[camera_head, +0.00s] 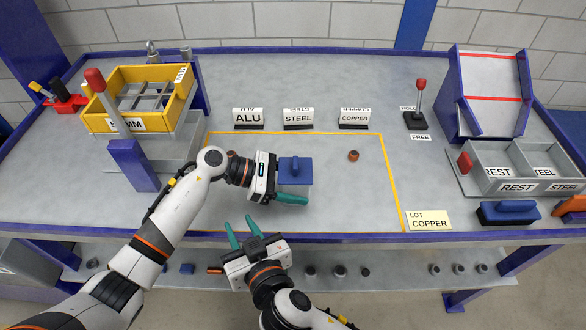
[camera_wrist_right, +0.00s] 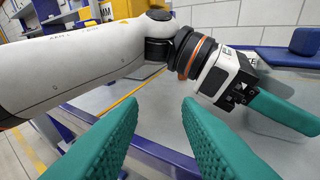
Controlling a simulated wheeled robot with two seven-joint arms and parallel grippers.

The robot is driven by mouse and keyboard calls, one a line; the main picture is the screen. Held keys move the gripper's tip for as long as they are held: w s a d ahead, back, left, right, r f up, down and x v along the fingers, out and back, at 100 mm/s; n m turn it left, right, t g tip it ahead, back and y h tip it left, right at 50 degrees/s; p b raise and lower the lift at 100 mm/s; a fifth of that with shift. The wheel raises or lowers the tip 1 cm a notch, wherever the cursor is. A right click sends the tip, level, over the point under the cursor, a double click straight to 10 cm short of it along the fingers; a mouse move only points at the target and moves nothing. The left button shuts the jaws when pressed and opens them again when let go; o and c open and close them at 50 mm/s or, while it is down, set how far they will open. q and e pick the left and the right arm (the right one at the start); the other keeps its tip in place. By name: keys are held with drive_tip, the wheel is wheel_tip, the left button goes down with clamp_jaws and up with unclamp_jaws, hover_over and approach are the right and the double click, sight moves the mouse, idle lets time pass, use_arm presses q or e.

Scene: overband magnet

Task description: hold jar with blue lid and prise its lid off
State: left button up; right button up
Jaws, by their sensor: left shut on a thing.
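The jar's blue lid (camera_head: 296,172), square with a raised block on top, shows in the head view near the table's middle. The lid also shows at the top right of the right wrist view (camera_wrist_right: 305,42). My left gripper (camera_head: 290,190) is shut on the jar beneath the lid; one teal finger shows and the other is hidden. The jar's body is mostly hidden under the lid and behind the gripper. My right gripper (camera_head: 241,226) is open and empty at the table's front edge, in front of the left gripper. Its two parted fingers fill the lower right wrist view (camera_wrist_right: 160,125).
A small brown piece (camera_head: 353,156) lies inside the yellow outline. ALU (camera_head: 248,118), STEEL (camera_head: 298,118) and COPPER (camera_head: 354,118) signs stand behind. A yellow bin (camera_head: 150,82) is left. Grey trays (camera_head: 520,165) and a blue handled block (camera_head: 508,212) are right. The outline's right half is mostly free.

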sight(295, 161)
drive_tip(key=w+d+r+m+t+h, duration=0.45)
drive_tip(key=d+h, duration=0.25)
drive_tip(key=d, duration=0.3)
drive_tip(key=shift+m+g, duration=0.25)
drive_tip(key=shift+g, duration=0.2)
drive_tip(key=shift+w+f, duration=0.15)
drive_tip(key=shift+w, duration=1.35)
drive_tip(key=shift+w+f, duration=0.15)
drive_tip(key=shift+w, duration=1.35)
drive_tip(key=shift+w+f, duration=0.15)
drive_tip(key=shift+w, duration=1.35)
clamp_jaws()
drive_tip(key=shift+r, duration=1.65)
